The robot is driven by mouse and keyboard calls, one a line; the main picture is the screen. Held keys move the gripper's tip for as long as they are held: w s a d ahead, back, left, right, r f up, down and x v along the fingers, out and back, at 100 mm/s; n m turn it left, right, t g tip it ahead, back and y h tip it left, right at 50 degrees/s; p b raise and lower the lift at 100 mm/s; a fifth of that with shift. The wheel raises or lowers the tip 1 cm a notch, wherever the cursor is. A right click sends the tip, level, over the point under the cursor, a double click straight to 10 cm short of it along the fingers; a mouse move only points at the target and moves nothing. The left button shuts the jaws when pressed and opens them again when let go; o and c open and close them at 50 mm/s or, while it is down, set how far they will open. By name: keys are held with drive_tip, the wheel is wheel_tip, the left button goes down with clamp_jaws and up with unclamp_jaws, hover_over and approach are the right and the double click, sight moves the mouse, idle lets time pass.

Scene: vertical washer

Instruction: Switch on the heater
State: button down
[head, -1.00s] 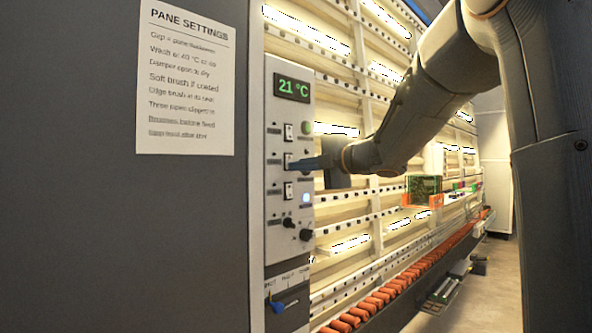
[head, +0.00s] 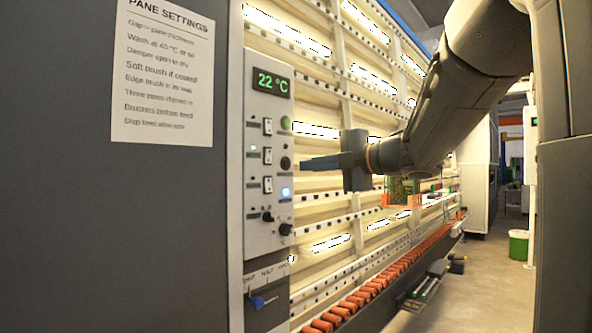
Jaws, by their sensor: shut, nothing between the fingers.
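The control panel (head: 268,215) stands upright at the washer's near end. Its display (head: 271,83) reads 22 °C in green. Below it are three rocker switches in a column: the top switch (head: 267,126), the middle switch (head: 267,155) and the bottom switch (head: 267,185). A small green light (head: 252,149) shows left of the middle switch. The labels are too small to read, so I cannot tell which switch is the heater's. My gripper (head: 303,163) is shut and empty, pointing left at middle-switch height. It appears just right of the panel, apart from the switches.
A round green button (head: 286,123), a dark button (head: 286,163) and a lit blue-white button (head: 286,192) are on the panel's right. Two black knobs (head: 285,229) and a blue lever (head: 259,302) are lower. Orange rollers (head: 375,287) run along the washer's foot.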

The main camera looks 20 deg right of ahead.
drive_tip(key=shift+f+v, duration=0.15)
drive_tip(key=shift+v, duration=0.5)
drive_tip(key=shift+f+v, duration=0.2)
drive_tip(key=shift+v, duration=0.5)
drive_tip(key=w+d+f+m+h, duration=0.1)
drive_tip(key=w+f+m+h, duration=0.25)
drive_tip(key=f+m, duration=0.45)
drive_tip(key=w+d+f+m+h, duration=0.1)
drive_tip(key=w+f+m+h, duration=0.1)
drive_tip(key=f+m+h, duration=0.5)
wheel_tip(320, 180, down, 13)
drive_tip(key=s+a+m+g+y, duration=0.1)
drive_tip(key=s+a+m+g, duration=0.1)
drive_tip(key=s+g, duration=0.1)
drive_tip(key=s+a+f+m+g, duration=0.3)
drive_tip(key=s+a+f+g, duration=0.2)
drive_tip(key=s+f, duration=0.5)
drive_tip(key=s+a+f+m+g+y, duration=0.1)
drive_tip(key=s+a+f+m+g, duration=0.2)
drive_tip(key=s+f, duration=0.7)
drive_tip(key=s+a+g, duration=0.2)
drive_tip(key=s+a, duration=0.1)
drive_tip(key=shift+s+f+m+g, duration=0.15)
drive_tip(key=shift+f+m+g, duration=0.05)
drive_tip(key=shift+m+g, duration=0.2)
